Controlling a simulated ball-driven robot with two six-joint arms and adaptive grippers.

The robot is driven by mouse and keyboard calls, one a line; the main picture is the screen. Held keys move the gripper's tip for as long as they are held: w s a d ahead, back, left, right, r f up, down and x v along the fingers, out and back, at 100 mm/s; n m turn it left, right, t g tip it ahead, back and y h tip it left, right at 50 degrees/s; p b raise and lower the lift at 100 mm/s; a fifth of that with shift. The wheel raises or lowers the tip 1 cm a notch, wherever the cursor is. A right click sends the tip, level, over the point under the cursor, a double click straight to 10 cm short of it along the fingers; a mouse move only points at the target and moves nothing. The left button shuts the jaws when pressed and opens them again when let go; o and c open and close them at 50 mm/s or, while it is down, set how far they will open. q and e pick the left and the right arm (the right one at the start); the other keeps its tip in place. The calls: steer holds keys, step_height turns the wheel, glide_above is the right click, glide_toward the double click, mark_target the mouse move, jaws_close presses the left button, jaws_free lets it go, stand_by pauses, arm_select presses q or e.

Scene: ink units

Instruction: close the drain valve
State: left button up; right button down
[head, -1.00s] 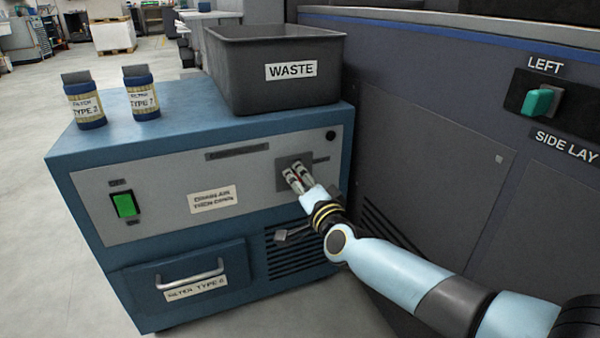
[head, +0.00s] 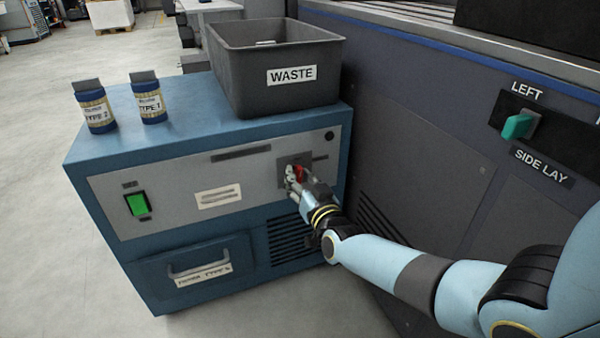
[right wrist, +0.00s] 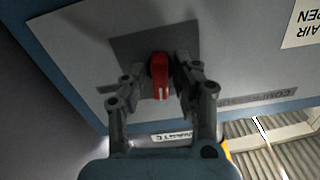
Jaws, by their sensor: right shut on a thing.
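The drain valve has a red handle (head: 299,173) on a dark square plate (head: 287,160) at the right of the blue cabinet's grey front panel. In the right wrist view the red handle (right wrist: 159,75) stands out from its dark plate (right wrist: 128,45), between the fingers. My right gripper (head: 294,178) is at the valve, shut on the red handle; it also shows in the right wrist view (right wrist: 158,88). The fingers hide part of the handle in the head view. My left gripper is not in view.
The blue cabinet (head: 120,155) carries a grey WASTE bin (head: 240,85) and two filter jars, TYPE 2 (head: 96,112) and TYPE 1 (head: 149,105). A green switch (head: 138,205) is on its panel. The dark machine (head: 420,130) with a teal knob (head: 518,126) stands close on the right.

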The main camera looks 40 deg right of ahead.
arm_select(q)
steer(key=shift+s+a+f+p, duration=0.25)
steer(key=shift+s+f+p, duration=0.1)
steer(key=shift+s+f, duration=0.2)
arm_select(e)
steer(key=shift+n, duration=1)
steer(key=c, duration=1.3)
jaws_free()
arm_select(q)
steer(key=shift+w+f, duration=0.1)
arm_select(e)
steer(key=v, duration=1.2)
steer(key=shift+a, duration=0.1)
